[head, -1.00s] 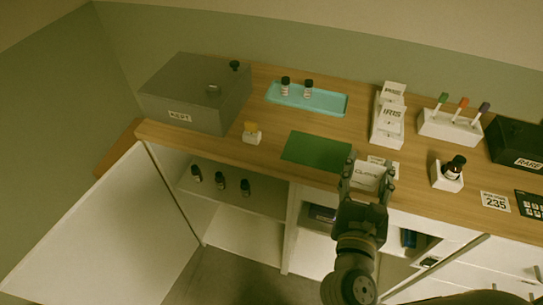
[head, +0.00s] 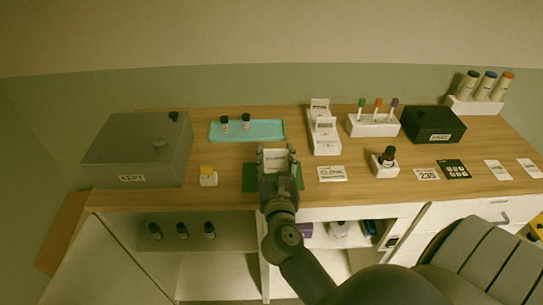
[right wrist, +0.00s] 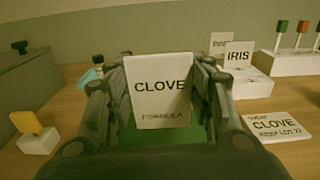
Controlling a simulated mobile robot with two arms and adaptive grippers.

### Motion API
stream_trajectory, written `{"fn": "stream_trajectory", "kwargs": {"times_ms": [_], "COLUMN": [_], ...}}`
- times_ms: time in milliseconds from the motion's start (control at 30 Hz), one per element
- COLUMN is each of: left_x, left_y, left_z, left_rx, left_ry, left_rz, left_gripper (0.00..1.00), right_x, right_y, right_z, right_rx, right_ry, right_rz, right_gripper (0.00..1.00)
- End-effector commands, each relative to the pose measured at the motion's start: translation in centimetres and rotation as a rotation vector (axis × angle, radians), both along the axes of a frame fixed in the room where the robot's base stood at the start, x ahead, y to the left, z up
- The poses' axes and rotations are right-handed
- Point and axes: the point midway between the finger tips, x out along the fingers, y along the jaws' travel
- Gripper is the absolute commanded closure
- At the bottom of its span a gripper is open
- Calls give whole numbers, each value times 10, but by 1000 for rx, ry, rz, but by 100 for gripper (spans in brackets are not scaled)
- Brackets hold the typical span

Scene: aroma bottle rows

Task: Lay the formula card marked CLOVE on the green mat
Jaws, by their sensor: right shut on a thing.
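The formula card marked CLOVE (right wrist: 160,88) stands upright between the fingers of my right gripper (head: 276,153), which is shut on it. The card (head: 275,158) also shows in the head view, over the green mat (head: 249,180). The mat lies flat near the counter's front edge, partly hidden by my gripper and arm. In the right wrist view, green of the mat (right wrist: 150,138) shows below the card. I cannot tell whether the card's lower edge touches it. My left gripper is not in view.
A CLOVE label (head: 331,174) lies flat right of the mat. A white card holder (head: 324,140) with an IRIS card stands behind it. A yellow-topped block (head: 208,177) is left of the mat; a teal tray (head: 268,131) with two bottles is behind it.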

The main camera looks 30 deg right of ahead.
Motion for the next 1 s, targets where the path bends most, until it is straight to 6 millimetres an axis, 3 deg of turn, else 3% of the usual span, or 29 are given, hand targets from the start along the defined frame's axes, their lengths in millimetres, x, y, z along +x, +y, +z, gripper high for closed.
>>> {"fn": "stream_trajectory", "kwargs": {"times_ms": [267,400,500,900,933,1000], "left_x": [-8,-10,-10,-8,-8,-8], "left_y": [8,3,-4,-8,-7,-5], "left_z": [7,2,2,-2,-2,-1], "left_rx": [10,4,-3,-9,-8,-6], "left_ry": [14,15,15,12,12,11], "left_rz": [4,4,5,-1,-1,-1], "left_gripper": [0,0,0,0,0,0], "right_x": [27,25,25,25,25,25], "right_y": [-6,-6,-6,-6,-6,-6], "right_z": [-1,-28,-37,-43,-43,-41], "right_rx": [0,-3,-2,1,1,1], "right_ry": [0,5,2,1,1,1], "right_rz": [0,1,1,0,0,0], "right_gripper": [62,62,62,62,50,34]}}
